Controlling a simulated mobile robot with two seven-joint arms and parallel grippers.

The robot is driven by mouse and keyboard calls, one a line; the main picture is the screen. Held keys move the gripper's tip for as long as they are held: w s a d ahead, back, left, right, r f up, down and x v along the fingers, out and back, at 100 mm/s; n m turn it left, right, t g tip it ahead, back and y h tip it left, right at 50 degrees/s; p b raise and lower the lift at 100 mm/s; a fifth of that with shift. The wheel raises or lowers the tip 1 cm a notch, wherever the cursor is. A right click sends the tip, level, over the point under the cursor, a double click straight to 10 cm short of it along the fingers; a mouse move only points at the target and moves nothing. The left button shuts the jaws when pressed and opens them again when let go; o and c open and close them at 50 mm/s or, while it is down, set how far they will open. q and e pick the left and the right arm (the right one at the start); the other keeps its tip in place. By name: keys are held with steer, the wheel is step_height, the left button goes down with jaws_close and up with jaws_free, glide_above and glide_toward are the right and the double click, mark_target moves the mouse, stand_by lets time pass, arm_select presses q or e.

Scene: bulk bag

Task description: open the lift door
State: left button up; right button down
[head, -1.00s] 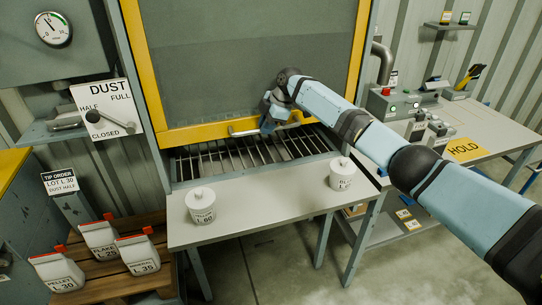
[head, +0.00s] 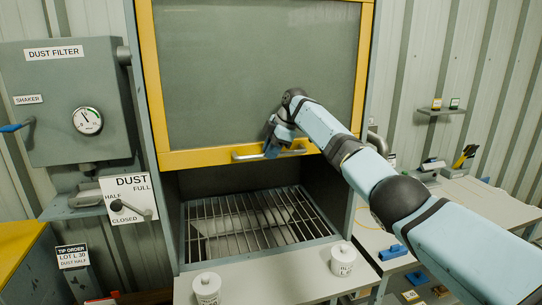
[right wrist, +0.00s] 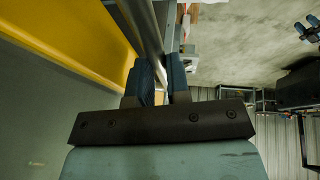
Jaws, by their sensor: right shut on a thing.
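The lift door (head: 258,75) is a grey panel in a yellow frame, raised above the opening of the station in the head view. A metal bar handle (head: 247,155) runs along its lower yellow rail. My right gripper (head: 272,148) is at the right part of this handle. In the right wrist view my right gripper (right wrist: 161,85) has its two blue fingers on either side of the metal bar (right wrist: 148,30), shut on it. The yellow rail (right wrist: 75,35) lies beside it there. My left gripper is not in view.
Below the door is a dark opening with a metal grate (head: 255,222). Two white lidded jars (head: 207,288) and (head: 342,260) stand on the front shelf (head: 275,278). A dust lever (head: 130,208) and filter box (head: 68,100) are at left, a side table (head: 480,210) at right.

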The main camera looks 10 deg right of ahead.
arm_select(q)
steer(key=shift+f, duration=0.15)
arm_select(e)
steer(key=shift+r, duration=0.1)
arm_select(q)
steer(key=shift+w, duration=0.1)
arm_select(e)
steer(key=c, duration=1.4)
jaws_free()
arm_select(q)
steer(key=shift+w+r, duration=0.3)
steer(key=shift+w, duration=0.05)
arm_select(e)
steer(key=o, duration=0.3)
arm_select(q)
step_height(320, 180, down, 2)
steer(key=b, duration=0.3)
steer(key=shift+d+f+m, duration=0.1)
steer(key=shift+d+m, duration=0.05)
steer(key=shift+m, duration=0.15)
arm_select(e)
steer(key=v, duration=1.3)
steer(key=shift+r, duration=0.3)
